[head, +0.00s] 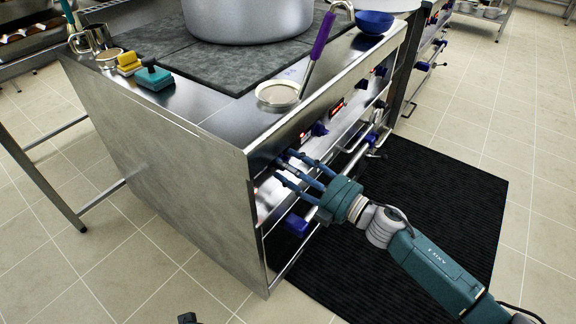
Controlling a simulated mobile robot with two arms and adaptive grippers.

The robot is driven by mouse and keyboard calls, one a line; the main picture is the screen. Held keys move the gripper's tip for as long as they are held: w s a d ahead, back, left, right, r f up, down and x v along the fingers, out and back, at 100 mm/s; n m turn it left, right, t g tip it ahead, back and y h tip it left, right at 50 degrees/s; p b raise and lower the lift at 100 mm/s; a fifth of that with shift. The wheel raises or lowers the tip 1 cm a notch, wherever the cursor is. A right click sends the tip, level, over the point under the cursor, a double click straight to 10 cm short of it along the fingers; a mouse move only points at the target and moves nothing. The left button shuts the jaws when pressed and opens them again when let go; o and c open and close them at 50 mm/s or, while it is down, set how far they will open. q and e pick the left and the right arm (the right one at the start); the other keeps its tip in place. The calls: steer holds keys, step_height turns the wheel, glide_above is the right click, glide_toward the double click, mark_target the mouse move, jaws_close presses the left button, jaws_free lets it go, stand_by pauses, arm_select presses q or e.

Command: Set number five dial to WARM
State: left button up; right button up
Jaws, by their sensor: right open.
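The range's front panel (268,152) carries blue dials and red-lit displays. One dial (319,129) shows just above my right gripper, and another (380,71) is further along. Their numbers and the WARM mark are too small to read, so I cannot tell which is number five. My right gripper (283,172) is open, its fingers spread toward the near end of the panel. The fingers hide part of the panel there, and I cannot tell whether they touch a dial. A small dark piece at the bottom edge may belong to my left arm.
A large pot (248,22) stands on the range. A purple-handled skimmer (316,52), blue bowl (374,20), yellow sponge (129,63) and teal sponge (154,77) lie on top. A rail with blue fittings runs below the panel. A black mat (450,190) covers the floor in front.

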steer(key=v, duration=1.2)
steer(key=shift+f, duration=0.2)
